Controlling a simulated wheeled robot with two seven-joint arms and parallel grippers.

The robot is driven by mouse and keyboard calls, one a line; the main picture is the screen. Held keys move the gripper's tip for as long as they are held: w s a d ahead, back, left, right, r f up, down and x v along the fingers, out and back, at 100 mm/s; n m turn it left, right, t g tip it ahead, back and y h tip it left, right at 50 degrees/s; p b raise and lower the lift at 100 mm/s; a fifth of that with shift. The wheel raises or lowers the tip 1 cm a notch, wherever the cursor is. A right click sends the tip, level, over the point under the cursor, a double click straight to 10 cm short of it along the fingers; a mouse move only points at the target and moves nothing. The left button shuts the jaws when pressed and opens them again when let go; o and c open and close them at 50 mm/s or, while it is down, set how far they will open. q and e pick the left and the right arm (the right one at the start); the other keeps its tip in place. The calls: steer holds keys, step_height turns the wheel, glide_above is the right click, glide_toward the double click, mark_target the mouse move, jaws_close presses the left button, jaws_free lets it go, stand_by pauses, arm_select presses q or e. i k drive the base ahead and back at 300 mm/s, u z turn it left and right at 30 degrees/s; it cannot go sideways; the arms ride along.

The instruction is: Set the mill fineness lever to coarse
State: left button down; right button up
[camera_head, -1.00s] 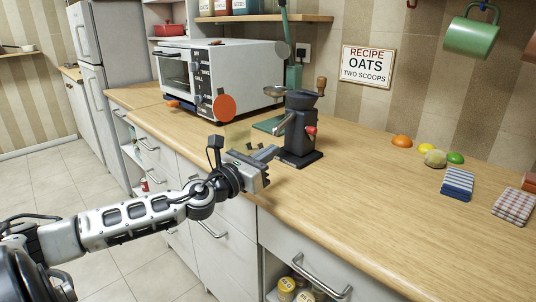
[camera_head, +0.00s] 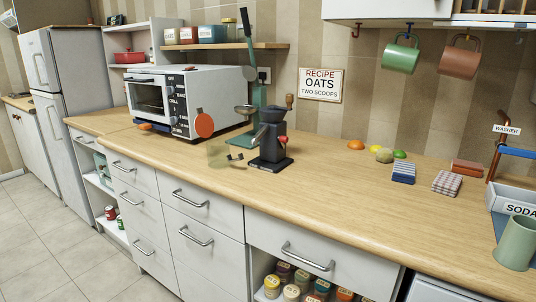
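The dark grey mill (camera_head: 270,146) stands upright on its black base near the middle of the counter, towards the back. A red knob (camera_head: 283,140) shows on its right side. A wooden crank knob (camera_head: 289,100) rises at its top right. Neither of my grippers shows in the head view.
A tall green lever device (camera_head: 258,95) stands close behind the mill. The wooden counter front (camera_head: 330,205) is clear.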

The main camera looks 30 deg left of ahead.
mark_target(283, 139)
steer(key=k, duration=1.3)
steer(key=u, duration=0.75)
steer(key=i, duration=0.65)
steer(key=u, duration=0.55)
steer(key=i, duration=0.9)
steer(key=z, duration=1.05)
steer(key=i, duration=0.35)
steer(key=z, duration=0.4)
